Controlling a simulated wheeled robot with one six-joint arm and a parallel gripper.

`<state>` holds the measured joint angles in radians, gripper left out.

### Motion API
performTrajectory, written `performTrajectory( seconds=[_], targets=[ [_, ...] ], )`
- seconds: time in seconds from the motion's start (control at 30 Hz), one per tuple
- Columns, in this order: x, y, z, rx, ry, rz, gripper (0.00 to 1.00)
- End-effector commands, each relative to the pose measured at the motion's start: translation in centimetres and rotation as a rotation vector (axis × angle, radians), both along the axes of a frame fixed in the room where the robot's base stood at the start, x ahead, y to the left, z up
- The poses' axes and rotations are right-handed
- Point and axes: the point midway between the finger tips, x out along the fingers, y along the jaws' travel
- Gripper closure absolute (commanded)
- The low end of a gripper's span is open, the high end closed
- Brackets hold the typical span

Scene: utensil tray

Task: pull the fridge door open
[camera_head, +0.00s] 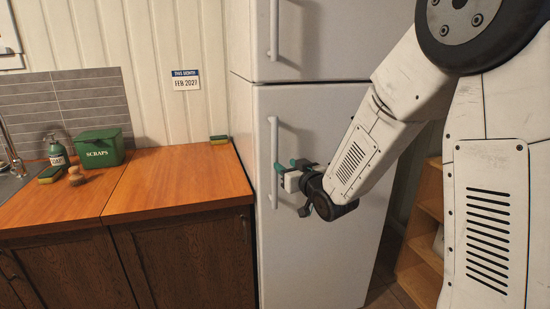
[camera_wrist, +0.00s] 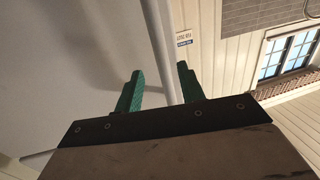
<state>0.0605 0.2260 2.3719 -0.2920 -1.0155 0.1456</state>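The white fridge stands in the middle of the head view, and its lower door (camera_head: 320,250) looks shut. The door's light grey vertical bar handle (camera_head: 273,140) is near the door's left edge. My gripper (camera_head: 285,166) is at the middle of this handle. In the wrist view the handle (camera_wrist: 160,45) runs between the two green fingers of my gripper (camera_wrist: 160,90). The fingers stand apart, with a clear gap to the left of the bar. The right finger is close to the bar; I cannot tell if it touches.
The upper door has its own handle (camera_head: 274,30). A wooden shelf (camera_head: 428,205) stands right of the fridge.

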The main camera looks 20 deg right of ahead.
Motion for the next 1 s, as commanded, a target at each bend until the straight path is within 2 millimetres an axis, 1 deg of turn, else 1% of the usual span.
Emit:
performTrajectory(
  seconds=[0.17,0.4,0.5,0.6,0.7,0.93,0.97,1.0],
  targets=[
    [1.3,0.4,0.0,0.01,-0.03,0.012,0.61],
    [5.1,1.1,0.0,0.01,-0.03,0.011,0.61],
    [6.4,1.4,0.0,0.01,-0.029,0.01,0.61],
    [7.3,1.6,0.0,0.01,-0.03,0.011,0.61],
    [7.8,1.7,0.1,0.01,-0.03,0.011,0.61],
    [7.8,1.7,0.0,0.01,-0.029,0.01,0.61],
    [7.8,1.7,0.0,0.01,-0.029,0.01,0.64],
    [7.8,1.7,0.0,0.01,-0.029,0.01,0.75]
  ],
)
